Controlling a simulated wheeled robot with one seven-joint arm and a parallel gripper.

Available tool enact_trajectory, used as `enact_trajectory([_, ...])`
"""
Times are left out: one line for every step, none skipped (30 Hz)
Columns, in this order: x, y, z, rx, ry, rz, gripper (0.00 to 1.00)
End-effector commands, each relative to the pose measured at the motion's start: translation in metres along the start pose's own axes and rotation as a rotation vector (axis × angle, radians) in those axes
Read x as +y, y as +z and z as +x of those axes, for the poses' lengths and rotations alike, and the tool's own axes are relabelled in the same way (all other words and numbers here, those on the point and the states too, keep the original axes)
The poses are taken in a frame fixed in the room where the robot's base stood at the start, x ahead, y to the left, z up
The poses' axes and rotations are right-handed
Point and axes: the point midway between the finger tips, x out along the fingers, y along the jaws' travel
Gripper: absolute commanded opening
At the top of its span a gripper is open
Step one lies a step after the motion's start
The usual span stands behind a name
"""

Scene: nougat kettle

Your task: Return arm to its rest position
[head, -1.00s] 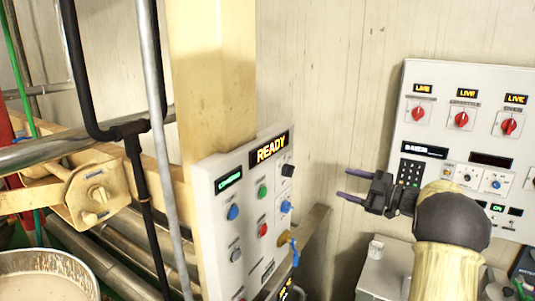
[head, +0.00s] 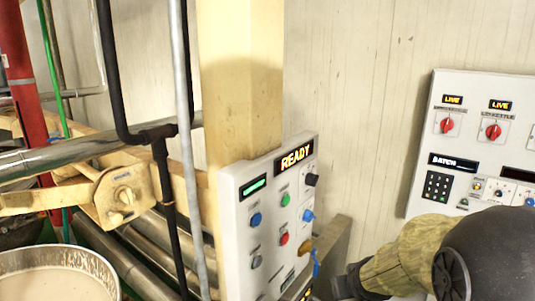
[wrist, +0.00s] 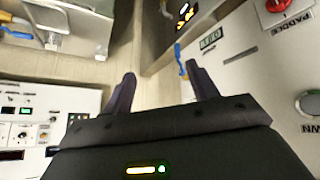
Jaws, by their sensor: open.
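My arm shows at the lower right of the head view, folded low with its dark round joint in front of the wall panel. My gripper's fingers are out of sight in the head view. In the wrist view my gripper (wrist: 163,92) has its two dark fingers spread apart with nothing between them.
A white control panel reading READY (head: 270,215) stands in front of a cream post (head: 241,90). A wall panel with red knobs (head: 470,140) is at the right. A pan of pale liquid (head: 60,280) sits lower left. Pipes (head: 180,120) run at the left.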

Motion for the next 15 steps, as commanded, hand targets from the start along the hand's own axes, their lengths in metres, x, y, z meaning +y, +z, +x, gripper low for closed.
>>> enact_trajectory([-0.014,0.028,-0.009,-0.082,-0.017,0.020,0.59])
enact_trajectory([-0.021,0.044,-0.014,-0.132,-0.027,0.032,0.59])
enact_trajectory([-0.030,0.064,-0.022,-0.195,-0.040,0.049,0.59])
enact_trajectory([-0.036,0.078,-0.027,-0.238,-0.050,0.059,0.59])
enact_trajectory([-0.042,0.090,-0.032,-0.277,-0.060,0.068,0.59])
enact_trajectory([-0.048,0.105,-0.039,-0.324,-0.071,0.079,0.59])
enact_trajectory([-0.052,0.114,-0.043,-0.352,-0.078,0.087,0.59])
enact_trajectory([-0.056,0.121,-0.046,-0.375,-0.084,0.091,0.59])
enact_trajectory([-0.060,0.128,-0.050,-0.399,-0.091,0.097,0.59])
enact_trajectory([-0.061,0.132,-0.051,-0.410,-0.094,0.099,0.59])
enact_trajectory([-0.062,0.134,-0.052,-0.418,-0.096,0.100,0.59])
enact_trajectory([-0.063,0.135,-0.053,-0.423,-0.097,0.101,0.59])
enact_trajectory([-0.063,0.136,-0.053,-0.424,-0.097,0.102,0.59])
enact_trajectory([-0.063,0.135,-0.053,-0.424,-0.097,0.102,0.59])
enact_trajectory([-0.062,0.135,-0.053,-0.423,-0.097,0.102,0.59])
